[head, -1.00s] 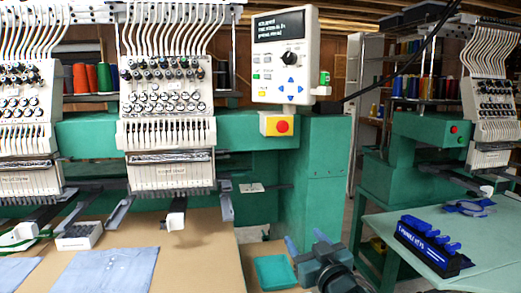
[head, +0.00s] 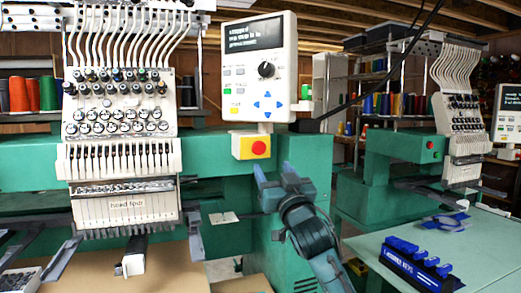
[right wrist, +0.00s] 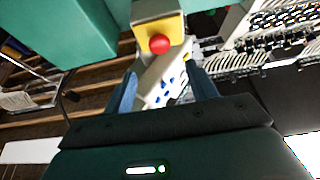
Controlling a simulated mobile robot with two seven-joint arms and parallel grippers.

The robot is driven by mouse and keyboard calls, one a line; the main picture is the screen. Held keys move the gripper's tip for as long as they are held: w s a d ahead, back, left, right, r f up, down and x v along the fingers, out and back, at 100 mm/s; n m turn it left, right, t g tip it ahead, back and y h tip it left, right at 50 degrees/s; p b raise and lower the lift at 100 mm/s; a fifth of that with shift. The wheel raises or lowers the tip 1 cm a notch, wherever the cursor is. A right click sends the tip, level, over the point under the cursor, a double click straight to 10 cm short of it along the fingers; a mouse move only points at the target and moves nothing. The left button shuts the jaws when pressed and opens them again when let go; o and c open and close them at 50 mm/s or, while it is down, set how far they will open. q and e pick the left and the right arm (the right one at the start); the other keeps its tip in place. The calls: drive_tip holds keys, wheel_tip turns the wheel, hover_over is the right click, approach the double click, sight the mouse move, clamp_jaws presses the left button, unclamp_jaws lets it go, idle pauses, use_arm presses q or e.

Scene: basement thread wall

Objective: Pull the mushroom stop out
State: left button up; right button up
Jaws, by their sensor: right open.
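The mushroom stop (head: 259,147) is a red round button on a small yellow box (head: 241,147) below the control panel. It also shows in the right wrist view (right wrist: 160,44), red on the yellow face, near the top middle. My right gripper (head: 273,171) is open and empty, just below and slightly right of the stop, fingers pointing up towards it. In the right wrist view the two blue-grey fingers (right wrist: 163,82) stand apart, with the stop lying beyond and between them. No contact shows. My left gripper is not in view.
The control panel (head: 256,68) with a dial and blue buttons hangs directly above the stop. A green machine beam (head: 305,155) lies behind it. The embroidery head (head: 120,120) stands to the left.

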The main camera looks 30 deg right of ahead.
sight(260, 148)
drive_tip(key=p+x, duration=0.1)
drive_tip(key=x, duration=0.8)
drive_tip(key=shift+w+f+p, duration=0.15)
drive_tip(key=shift+p, duration=0.15)
drive_tip(key=shift+c, duration=0.3)
